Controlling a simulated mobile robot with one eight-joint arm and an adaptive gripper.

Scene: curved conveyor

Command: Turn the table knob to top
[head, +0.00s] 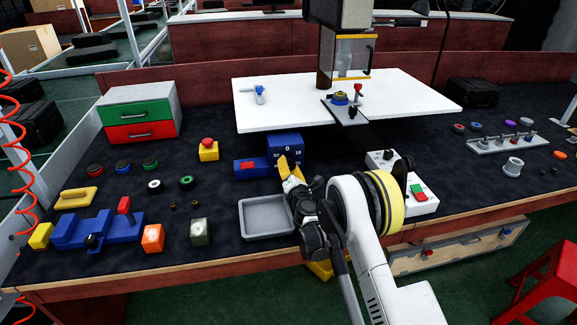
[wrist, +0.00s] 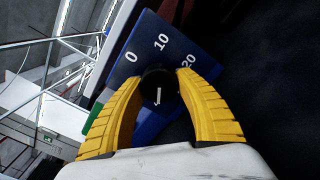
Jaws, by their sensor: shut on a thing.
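The table knob is a round black knob (wrist: 158,84) with a white mark, on a blue box (wrist: 190,42) with white numbers 0, 10 and 20. In the wrist view my gripper (wrist: 161,76) has its two yellow fingers closed on either side of the knob. The white mark points down in that view, away from the numbers. In the head view the blue box (head: 284,140) stands near the white table's front edge. My gripper (head: 289,164) is at its front and hides the knob there.
A blue block with a red part (head: 250,167) is left of the box. A grey tray (head: 266,230) lies in front, left of my arm. A white button box (head: 418,200) is to the right. The white table (head: 420,92) stands behind.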

